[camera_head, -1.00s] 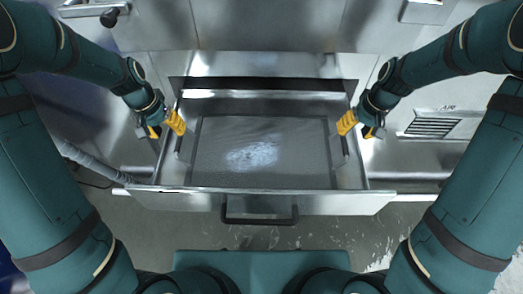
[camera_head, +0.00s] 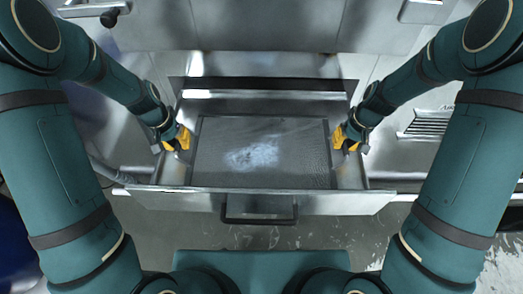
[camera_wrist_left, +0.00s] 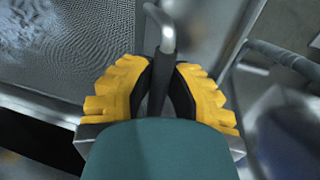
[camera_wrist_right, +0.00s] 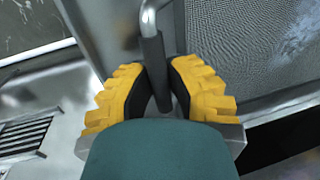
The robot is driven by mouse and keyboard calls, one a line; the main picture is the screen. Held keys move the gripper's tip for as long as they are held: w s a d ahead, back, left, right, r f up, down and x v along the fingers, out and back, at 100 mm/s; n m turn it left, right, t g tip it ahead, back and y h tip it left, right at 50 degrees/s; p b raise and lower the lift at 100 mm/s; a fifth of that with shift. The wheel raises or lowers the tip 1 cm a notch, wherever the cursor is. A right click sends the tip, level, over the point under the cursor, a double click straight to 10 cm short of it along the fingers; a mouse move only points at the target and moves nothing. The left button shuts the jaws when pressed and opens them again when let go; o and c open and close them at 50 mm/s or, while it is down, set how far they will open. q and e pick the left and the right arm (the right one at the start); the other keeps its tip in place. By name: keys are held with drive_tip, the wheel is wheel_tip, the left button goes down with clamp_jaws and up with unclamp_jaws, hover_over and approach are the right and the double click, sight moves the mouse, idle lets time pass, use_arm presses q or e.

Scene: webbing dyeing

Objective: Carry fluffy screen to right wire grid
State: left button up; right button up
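The fluffy screen (camera_head: 300,160) is a grey mesh panel with a white fuzzy patch near its middle. It lies flat inside the open drawer. A metal handle stands at each side, seen in the left wrist view (camera_wrist_left: 166,35) and the right wrist view (camera_wrist_right: 148,22). My left gripper (camera_head: 180,138) is at the screen's left edge, its yellow fingers closed around the left handle. My right gripper (camera_head: 343,138) is at the right edge, its fingers closed around the right handle. The fingertips' contact with the handles is partly hidden. I cannot make out the right wire grid.
The open metal drawer (camera_head: 160,200) surrounds the screen, with a black pull (camera_head: 260,221) on its front. Steel cabinet faces (camera_head: 270,25) stand behind. A vent panel (camera_head: 430,123) is at the right. A grey hose or rod (camera_head: 103,170) is left of the drawer.

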use_arm(q)
drive_tip(key=shift+r, duration=0.15)
clamp_jaws()
use_arm(e)
drive_tip(key=shift+r, duration=0.15)
clamp_jaws()
